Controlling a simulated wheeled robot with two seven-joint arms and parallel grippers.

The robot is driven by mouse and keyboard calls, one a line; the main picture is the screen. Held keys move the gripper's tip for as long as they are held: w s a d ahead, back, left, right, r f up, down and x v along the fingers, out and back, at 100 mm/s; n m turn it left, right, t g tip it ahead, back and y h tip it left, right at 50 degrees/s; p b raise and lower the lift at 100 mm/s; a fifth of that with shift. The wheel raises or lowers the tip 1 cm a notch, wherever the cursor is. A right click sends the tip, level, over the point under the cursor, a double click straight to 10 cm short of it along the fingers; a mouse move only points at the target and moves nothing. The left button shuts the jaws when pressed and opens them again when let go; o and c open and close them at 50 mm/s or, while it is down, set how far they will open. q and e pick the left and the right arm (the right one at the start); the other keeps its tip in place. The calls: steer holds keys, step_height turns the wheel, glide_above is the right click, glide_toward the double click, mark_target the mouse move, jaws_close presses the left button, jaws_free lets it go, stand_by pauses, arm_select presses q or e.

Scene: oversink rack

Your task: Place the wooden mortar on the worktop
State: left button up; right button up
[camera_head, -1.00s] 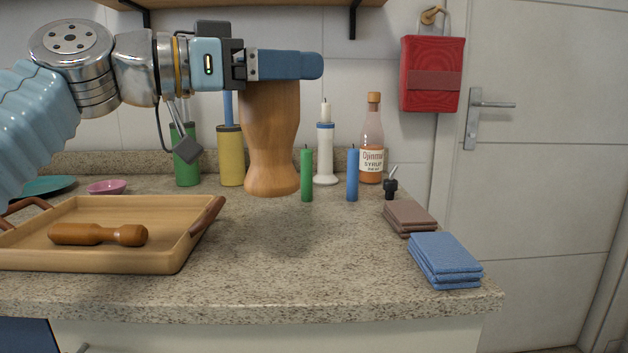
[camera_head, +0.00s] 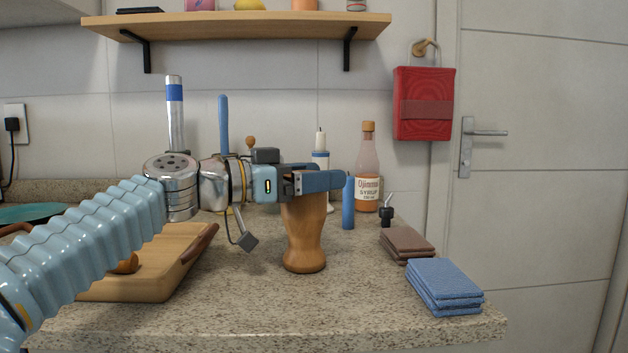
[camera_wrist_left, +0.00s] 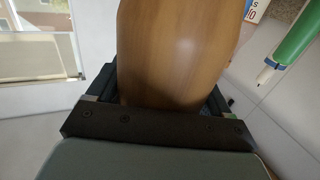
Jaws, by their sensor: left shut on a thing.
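The wooden mortar (camera_head: 304,240) is upright on or just above the granite worktop (camera_head: 350,290); I cannot tell whether its base touches. My left gripper (camera_head: 318,183) is shut on the mortar's upper part, its fingers hiding the rim. In the left wrist view the mortar's brown side (camera_wrist_left: 175,50) fills the space between the fingers. My right gripper is not in view.
A wooden tray (camera_head: 150,285) stands left of the mortar, partly behind my arm. A blue candle (camera_head: 348,205), a syrup bottle (camera_head: 367,180) and a dark stopper (camera_head: 387,217) stand behind right. Brown cloths (camera_head: 406,243) and blue cloths (camera_head: 443,285) lie right. The front centre is clear.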

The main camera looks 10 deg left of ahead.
arm_select(q)
steer(key=shift+f, duration=0.1)
steer(key=o, duration=1.5)
steer(key=shift+o, duration=0.2)
steer(key=shift+r, duration=0.25)
steer(key=b+v, duration=0.2)
steer(key=v, duration=1)
